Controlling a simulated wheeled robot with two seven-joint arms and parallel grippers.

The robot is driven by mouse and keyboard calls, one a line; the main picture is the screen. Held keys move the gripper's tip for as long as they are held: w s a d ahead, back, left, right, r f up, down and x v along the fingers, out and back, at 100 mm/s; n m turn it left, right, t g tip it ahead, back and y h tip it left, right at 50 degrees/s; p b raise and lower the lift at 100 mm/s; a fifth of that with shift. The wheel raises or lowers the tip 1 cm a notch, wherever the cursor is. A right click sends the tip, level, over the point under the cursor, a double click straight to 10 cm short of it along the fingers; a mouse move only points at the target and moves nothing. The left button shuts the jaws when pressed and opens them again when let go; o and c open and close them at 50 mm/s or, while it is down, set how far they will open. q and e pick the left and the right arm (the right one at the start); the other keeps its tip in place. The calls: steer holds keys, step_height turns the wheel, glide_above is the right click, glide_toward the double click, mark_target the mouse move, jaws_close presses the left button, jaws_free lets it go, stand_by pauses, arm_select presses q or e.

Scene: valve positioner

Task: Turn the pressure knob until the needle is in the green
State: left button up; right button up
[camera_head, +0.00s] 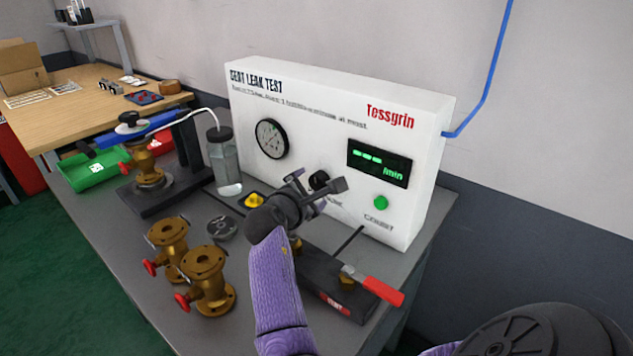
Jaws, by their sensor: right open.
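The white test panel (345,110) stands on the grey bench. The black pressure knob (318,179) sits low on the panel front, right of the gauge, and is partly hidden by my right gripper. My right gripper (319,186) is open, with its fingers at either side of the knob in this view. I cannot tell whether they touch it. My left gripper is out of view.
A display (379,162) and green button (381,202) are right of the knob. A red-handled fixture (382,291) lies below. Brass valves (207,280), a glass bottle (224,165), a clamp stand (150,190) and a green bin (92,170) occupy the bench's left.

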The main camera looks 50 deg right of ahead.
mark_target(316, 185)
steer(key=b+x, duration=0.1)
steer(key=x, duration=0.2)
steer(key=shift+f, duration=0.2)
steer(key=shift+w+d+r, duration=0.1)
steer(key=shift+w+d, duration=0.05)
steer(key=shift+d, duration=0.2)
steer(key=shift+c, duration=1.3)
steer(key=c, duration=1)
